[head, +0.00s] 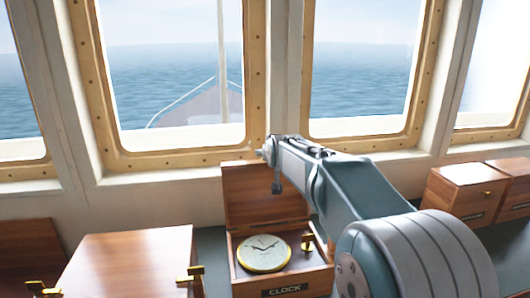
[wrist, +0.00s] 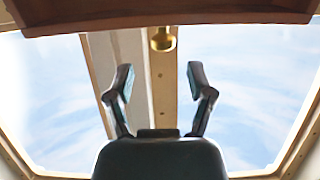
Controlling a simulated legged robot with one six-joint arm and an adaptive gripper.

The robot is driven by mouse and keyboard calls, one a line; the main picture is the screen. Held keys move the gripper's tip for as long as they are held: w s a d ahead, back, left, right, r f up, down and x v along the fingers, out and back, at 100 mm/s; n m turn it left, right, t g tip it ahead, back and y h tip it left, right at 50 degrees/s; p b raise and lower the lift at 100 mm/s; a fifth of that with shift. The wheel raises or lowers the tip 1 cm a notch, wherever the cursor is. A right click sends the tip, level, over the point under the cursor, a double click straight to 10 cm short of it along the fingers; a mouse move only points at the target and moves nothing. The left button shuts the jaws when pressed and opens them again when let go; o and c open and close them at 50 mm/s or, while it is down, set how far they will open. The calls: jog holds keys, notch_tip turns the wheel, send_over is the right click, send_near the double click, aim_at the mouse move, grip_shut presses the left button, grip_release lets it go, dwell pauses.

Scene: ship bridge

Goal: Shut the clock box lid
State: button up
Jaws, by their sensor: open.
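The clock box (head: 285,288), a wooden box labelled CLOCK, stands on the counter below the windows in the head view. Its lid (head: 258,195) is raised and leans back at the rear. A round, pale-faced clock (head: 264,253) lies inside, beside a brass fitting (head: 308,243) on the right. My arm reaches across the lid's upper right, hiding part of it; the fingers are not clear there. In the wrist view my gripper (wrist: 162,95) is open and empty, its two fingers apart. A wooden edge (wrist: 160,14) with a brass knob (wrist: 162,40), apparently the lid, lies beyond the fingertips.
A closed wooden box (head: 130,262) with brass fittings stands left of the clock box. More closed boxes (head: 459,192) stand at the right. Wood-framed windows (head: 255,75) rise close behind the lid. A narrow strip of counter shows between the left box and the clock box.

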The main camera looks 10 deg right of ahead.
jog(key=x, duration=0.4)
jog(key=shift+w+a, duration=0.25)
jog(key=shift+a, duration=0.15)
jog(key=shift+w+d+f, duration=0.15)
jog(key=shift+w, duration=0.05)
jog(key=shift+d, duration=0.1)
grip_shut()
